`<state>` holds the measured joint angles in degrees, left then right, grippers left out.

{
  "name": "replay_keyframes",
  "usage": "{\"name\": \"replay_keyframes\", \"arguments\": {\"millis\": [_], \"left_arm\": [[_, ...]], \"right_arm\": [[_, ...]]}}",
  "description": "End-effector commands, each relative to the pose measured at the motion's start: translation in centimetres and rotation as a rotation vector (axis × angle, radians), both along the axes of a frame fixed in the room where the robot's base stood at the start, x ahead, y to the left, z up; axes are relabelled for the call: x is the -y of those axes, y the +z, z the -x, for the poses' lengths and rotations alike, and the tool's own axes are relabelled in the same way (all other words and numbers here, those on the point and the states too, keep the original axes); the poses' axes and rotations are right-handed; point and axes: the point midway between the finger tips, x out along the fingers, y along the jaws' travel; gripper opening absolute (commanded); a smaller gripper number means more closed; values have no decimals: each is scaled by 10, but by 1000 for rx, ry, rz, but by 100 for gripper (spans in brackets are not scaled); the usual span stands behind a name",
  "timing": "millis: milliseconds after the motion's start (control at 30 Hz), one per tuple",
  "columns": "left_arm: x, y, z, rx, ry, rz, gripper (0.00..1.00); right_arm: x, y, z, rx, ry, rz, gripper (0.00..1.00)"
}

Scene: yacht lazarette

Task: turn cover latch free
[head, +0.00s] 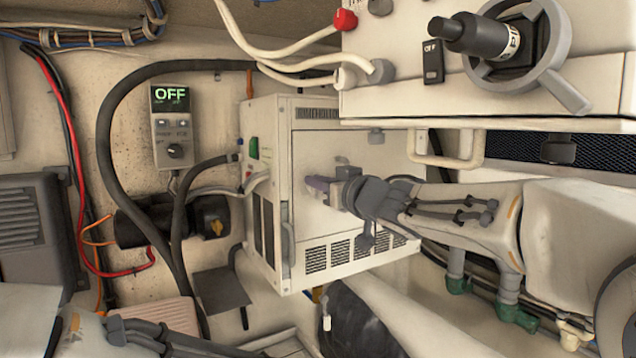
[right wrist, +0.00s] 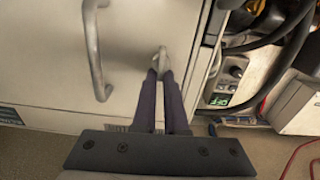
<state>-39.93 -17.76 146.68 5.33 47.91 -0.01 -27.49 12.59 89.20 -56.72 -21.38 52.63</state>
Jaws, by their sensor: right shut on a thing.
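The cover (head: 325,145) is the pale front panel of a white boxed unit in the middle of the head view. It looks closed. The latch (right wrist: 163,57) is a small grey tab near the cover's edge in the right wrist view. My right gripper (head: 322,184) reaches in from the right to the cover. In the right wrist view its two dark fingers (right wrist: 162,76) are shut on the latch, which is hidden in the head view. My left arm (head: 140,332) shows only in part at the bottom left, and its fingertips cannot be made out.
A curved grey handle (right wrist: 95,50) stands out from the cover beside the latch. A control panel reading OFF (head: 174,125) hangs on the wall to the left. A white housing (head: 420,90) overhangs the unit at the upper right. Black hoses (head: 105,130) run close by on the left.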

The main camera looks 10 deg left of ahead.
Motion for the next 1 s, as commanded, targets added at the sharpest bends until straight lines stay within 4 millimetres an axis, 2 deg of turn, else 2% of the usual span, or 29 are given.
{"name": "replay_keyframes", "arguments": {"millis": [33,267,1000], "left_arm": [[0,-1,0,0,0,0,50],[0,-3,0,0,0,0,50],[0,-22,0,0,0,0,50]], "right_arm": [[-1,-8,-1,3,-2,23,0],[-3,-10,1,107,-2,130,0],[-8,-18,6,601,-2,625,0]]}}
